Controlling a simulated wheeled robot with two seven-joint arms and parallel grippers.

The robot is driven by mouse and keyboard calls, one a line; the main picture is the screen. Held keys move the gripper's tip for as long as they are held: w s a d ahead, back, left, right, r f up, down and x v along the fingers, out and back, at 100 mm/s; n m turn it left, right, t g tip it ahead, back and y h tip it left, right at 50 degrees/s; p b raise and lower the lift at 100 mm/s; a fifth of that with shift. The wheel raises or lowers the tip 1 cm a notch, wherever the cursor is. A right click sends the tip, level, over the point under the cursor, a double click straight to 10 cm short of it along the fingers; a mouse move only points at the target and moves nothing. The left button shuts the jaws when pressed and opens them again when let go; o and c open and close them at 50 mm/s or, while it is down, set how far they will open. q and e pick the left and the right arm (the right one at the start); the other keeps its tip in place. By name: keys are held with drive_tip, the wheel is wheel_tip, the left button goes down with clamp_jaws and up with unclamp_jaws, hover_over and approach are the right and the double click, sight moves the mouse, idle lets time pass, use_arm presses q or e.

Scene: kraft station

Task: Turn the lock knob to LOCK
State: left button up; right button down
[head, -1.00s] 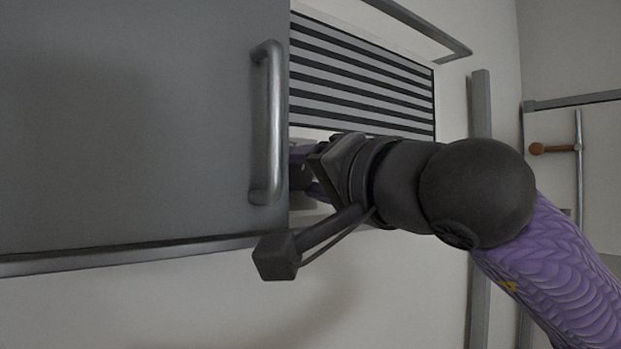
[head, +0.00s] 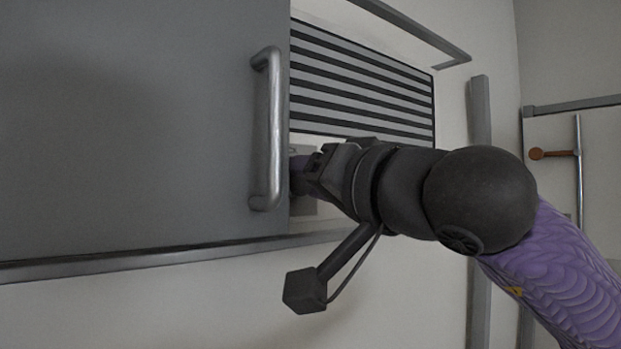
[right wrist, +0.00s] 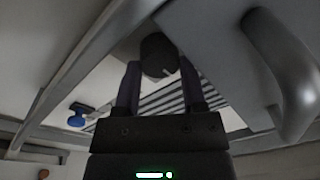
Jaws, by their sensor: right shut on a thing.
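The lock knob (right wrist: 157,54) is a dark round knob with a small white mark near its edge, at the top middle of the right wrist view. My right gripper (right wrist: 160,68) has its two purple fingers on either side of the knob, shut on it. In the head view my right gripper (head: 303,175) reaches left behind the edge of a grey sliding panel (head: 130,120), which hides the knob and the fingertips. No LOCK lettering is readable. My left gripper is in neither view.
A metal bar handle (head: 268,130) on the panel stands close to my right gripper. A striped grille (head: 365,85) lies above it. A metal rail (head: 150,258) runs below the panel. A blue object (right wrist: 78,114) shows at the left of the wrist view.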

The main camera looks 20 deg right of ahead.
drive_tip(key=shift+c, duration=2.2)
unclamp_jaws()
